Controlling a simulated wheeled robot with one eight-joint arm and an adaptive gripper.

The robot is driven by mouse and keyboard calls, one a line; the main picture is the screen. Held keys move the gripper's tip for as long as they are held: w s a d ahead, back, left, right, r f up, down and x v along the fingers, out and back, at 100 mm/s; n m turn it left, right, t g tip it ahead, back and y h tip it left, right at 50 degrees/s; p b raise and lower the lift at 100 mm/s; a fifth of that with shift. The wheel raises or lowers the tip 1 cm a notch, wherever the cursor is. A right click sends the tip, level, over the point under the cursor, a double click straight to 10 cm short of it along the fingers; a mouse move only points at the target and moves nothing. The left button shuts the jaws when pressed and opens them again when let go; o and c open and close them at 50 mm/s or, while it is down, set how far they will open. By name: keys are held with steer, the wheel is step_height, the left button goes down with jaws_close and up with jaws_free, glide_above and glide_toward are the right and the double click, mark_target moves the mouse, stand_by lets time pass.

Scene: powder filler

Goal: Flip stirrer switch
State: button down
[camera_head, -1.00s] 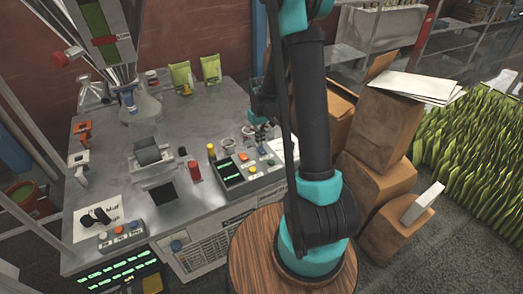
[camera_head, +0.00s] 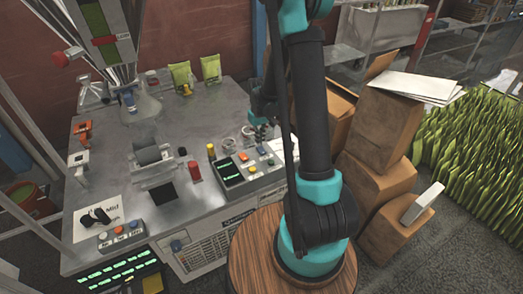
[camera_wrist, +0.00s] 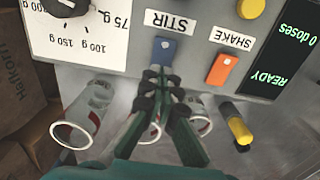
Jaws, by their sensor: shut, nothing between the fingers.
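The blue stirrer switch (camera_wrist: 163,51) sits under the label STIR (camera_wrist: 170,23) on the grey control box (camera_wrist: 120,62) in the wrist view. My gripper (camera_wrist: 159,75) is shut and empty. Its dark fingertips are right at the lower edge of the blue switch in the picture; I cannot tell whether they touch it.
An orange SHAKE switch (camera_wrist: 221,69) is just right of the blue one. A black dial (camera_wrist: 66,6) is on the left and a green display (camera_wrist: 289,50) on the right. Glass jars (camera_wrist: 86,115) and a yellow-capped vial (camera_wrist: 238,129) stand near the fingers.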

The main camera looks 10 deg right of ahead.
mark_target(260, 148)
steer(key=shift+f, duration=0.95)
stand_by(0.5)
steer(key=shift+r, duration=3.5)
steer(key=shift+s+r, duration=0.15)
steer(key=s+d+r+m+t, duration=0.1)
steer(key=s+d+r+t, duration=0.1)
steer(key=s, duration=0.8)
steer(key=s+d+r+m+t, duration=0.2)
steer(key=s, duration=0.9)
steer(key=shift+s+r+m, duration=0.25)
steer(key=shift+s+m, duration=0.05)
